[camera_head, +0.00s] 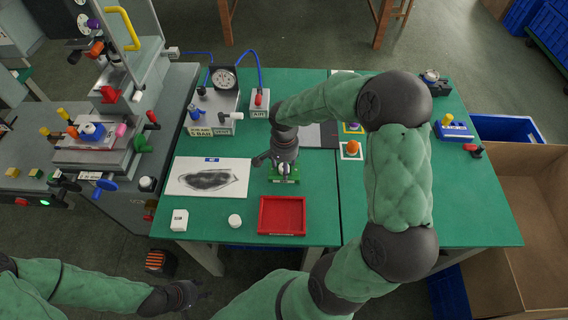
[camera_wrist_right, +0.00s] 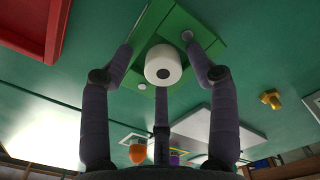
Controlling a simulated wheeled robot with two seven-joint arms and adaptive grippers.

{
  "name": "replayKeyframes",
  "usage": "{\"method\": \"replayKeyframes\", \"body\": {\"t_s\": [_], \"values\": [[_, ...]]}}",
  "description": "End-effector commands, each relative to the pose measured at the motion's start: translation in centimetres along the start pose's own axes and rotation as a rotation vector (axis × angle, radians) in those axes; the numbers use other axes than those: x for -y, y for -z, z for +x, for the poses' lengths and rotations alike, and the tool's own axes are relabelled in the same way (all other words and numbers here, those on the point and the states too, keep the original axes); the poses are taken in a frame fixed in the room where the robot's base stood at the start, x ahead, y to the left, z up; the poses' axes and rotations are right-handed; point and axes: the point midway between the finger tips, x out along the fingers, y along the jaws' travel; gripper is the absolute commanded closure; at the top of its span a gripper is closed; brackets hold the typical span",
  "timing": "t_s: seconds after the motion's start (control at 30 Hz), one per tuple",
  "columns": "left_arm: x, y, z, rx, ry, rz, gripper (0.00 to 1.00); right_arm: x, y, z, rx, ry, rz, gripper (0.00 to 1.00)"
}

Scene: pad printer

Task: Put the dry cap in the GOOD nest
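A white round cap (camera_wrist_right: 163,65) with a dark dot on top sits at the green nest block (camera_wrist_right: 180,28) in the right wrist view. My right gripper (camera_head: 283,160) is over this block, which also shows in the head view (camera_head: 285,180). Its three fingers (camera_wrist_right: 161,62) stand around the cap with visible gaps, so it looks open. In the head view the gripper hides the cap. I cannot read the block's label clearly. My left gripper (camera_head: 185,295) is at the lower left, off the table, empty, with its fingers apart.
A red tray (camera_head: 262,216) lies in front of the block. A white round piece (camera_head: 235,220) and a white box (camera_head: 179,220) stand left of it. A dark-smudged white sheet (camera_head: 190,164) lies to the left. The pad printer (camera_head: 95,150) is at far left.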

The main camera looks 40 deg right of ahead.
Motion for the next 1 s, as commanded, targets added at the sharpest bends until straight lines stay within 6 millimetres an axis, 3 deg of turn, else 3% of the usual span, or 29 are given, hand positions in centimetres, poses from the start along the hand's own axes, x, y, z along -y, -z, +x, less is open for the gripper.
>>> {"method": "replayKeyframes", "body": {"t_s": [0.1, 0.6, 0.8, 1.0], "values": [[-0.4, 0.0, -1.1, 0.000, 0.000, 0.000, 0.60, -0.1, -0.2, -1.3, 0.003, -0.002, -0.002, 0.43], [-1.5, -0.1, -4.1, 0.000, 0.000, 0.000, 0.60, 0.1, 0.1, -11.2, -0.005, 0.005, -0.001, 0.43], [-1.6, -0.2, -4.5, 0.000, 0.000, 0.000, 0.60, 0.1, 0.1, -12.8, -0.003, 0.003, 0.000, 0.43], [-1.6, -0.2, -4.5, 0.000, 0.000, 0.000, 0.60, 0.1, 0.1, -13.1, -0.003, 0.003, 0.000, 0.43]]}}
